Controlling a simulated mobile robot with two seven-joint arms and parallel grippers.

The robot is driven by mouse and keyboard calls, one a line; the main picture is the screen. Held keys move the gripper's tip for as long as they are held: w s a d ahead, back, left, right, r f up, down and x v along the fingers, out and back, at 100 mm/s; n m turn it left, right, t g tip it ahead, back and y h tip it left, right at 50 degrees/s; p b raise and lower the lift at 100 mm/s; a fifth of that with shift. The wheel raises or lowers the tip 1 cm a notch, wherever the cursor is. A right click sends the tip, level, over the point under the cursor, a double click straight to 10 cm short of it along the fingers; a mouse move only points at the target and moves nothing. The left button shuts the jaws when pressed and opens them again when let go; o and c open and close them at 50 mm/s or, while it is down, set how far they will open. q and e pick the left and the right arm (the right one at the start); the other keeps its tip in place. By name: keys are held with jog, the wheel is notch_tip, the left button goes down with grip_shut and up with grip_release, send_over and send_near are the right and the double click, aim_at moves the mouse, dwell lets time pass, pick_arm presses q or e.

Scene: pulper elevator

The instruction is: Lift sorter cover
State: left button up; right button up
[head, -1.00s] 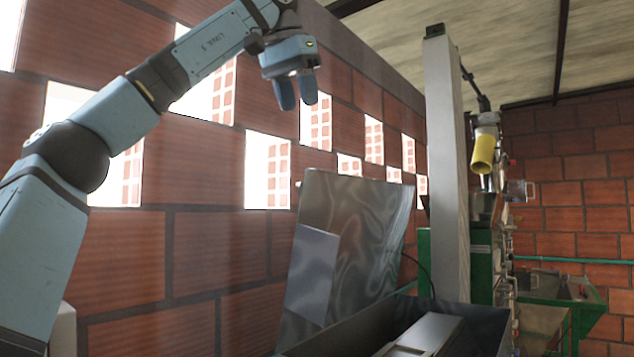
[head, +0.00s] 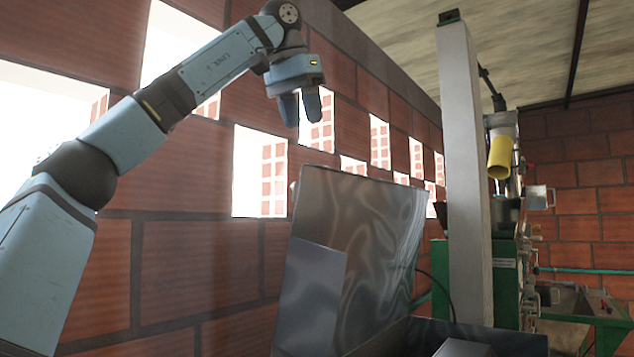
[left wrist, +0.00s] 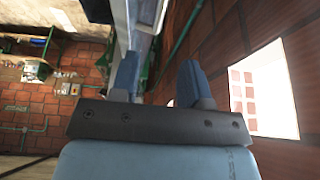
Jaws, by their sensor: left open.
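The sorter cover (head: 385,240) is a shiny grey metal panel standing raised and leaning back toward the brick wall, with a smaller flat grey plate (head: 312,290) on its left part. Below it is the dark sorter box (head: 490,330), cut off by the bottom edge of the head view. My left gripper (head: 300,108) is open and empty, above the cover's top edge and apart from it. Its two blue fingers also show in the left wrist view (left wrist: 158,80), with nothing between them that they touch. My right gripper is not in view.
A pale upright post (head: 467,180) stands right of the cover. Behind it is a green machine (head: 508,280) with a yellow cylinder (head: 500,157) above. The brick wall (head: 180,260) with bright openings runs close behind my left arm.

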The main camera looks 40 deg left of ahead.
aim_at(317, 179)
pick_arm(q)
jog(key=x, duration=1)
jog(key=shift+w+a+f+b, duration=0.15)
jog(key=shift+a+f+b, duration=0.05)
jog(key=shift+f+b, duration=0.1)
jog(key=shift+w+d+f, duration=0.1)
jog(key=shift+w+f, duration=0.05)
jog(key=shift+f, duration=0.4)
jog(key=shift+w+f, duration=0.25)
jog(key=shift+f, duration=0.05)
jog(key=shift+s, duration=0.1)
grip_shut()
